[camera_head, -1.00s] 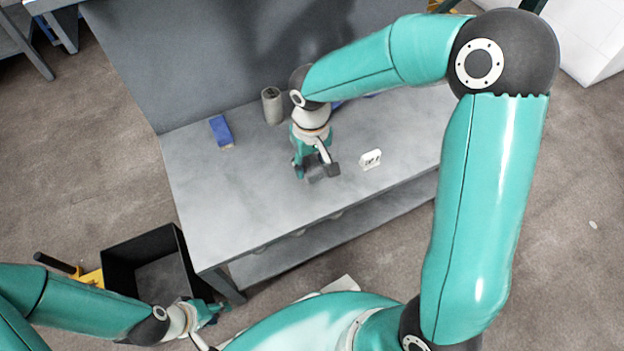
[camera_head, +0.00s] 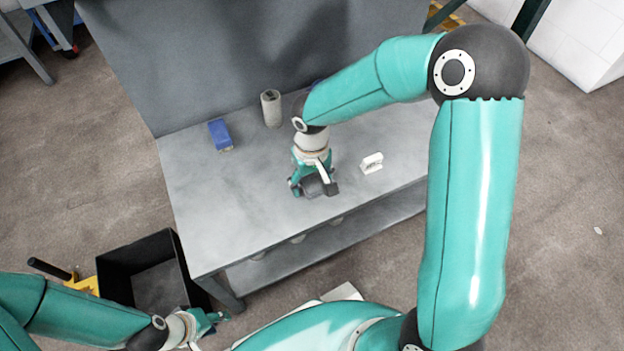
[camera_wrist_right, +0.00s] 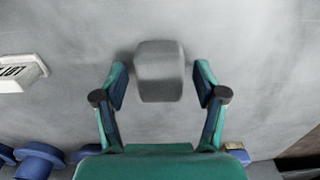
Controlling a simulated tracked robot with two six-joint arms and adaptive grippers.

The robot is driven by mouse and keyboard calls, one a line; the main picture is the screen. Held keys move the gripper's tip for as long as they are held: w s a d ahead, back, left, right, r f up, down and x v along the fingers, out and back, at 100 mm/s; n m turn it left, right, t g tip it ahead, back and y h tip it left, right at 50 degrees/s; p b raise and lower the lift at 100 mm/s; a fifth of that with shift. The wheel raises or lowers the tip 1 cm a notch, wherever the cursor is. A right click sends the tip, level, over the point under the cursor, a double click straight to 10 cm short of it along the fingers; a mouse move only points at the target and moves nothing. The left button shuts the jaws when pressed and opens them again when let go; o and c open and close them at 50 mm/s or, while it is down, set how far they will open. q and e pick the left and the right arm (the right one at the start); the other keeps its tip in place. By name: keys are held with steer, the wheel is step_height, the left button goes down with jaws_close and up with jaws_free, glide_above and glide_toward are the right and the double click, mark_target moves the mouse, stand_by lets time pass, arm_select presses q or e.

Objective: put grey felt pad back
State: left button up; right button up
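The grey felt pad (camera_wrist_right: 160,72) is a small rounded grey block on the grey bench top (camera_head: 235,215). In the right wrist view it sits between the two fingers of my right gripper (camera_wrist_right: 161,84), with a gap on each side. The right gripper is open and also shows in the head view (camera_head: 314,188), over the bench near its front edge, pointing down. My left gripper (camera_head: 207,325) is low at the bottom left of the head view, off the bench and near a black bin. Its fingers are partly cut off, so its opening is unclear.
A white lettered block (camera_head: 372,163) stands right of the right gripper. A blue block (camera_head: 220,134) and a grey cylinder (camera_head: 271,109) stand towards the back. The black bin (camera_head: 184,266) is on the floor left of the bench. The bench's left front is clear.

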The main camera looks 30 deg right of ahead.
mark_target(312, 181)
step_height(312, 181, up, 12)
steer(key=p, duration=0.4)
steer(key=shift+s, duration=0.1)
stand_by(0.6)
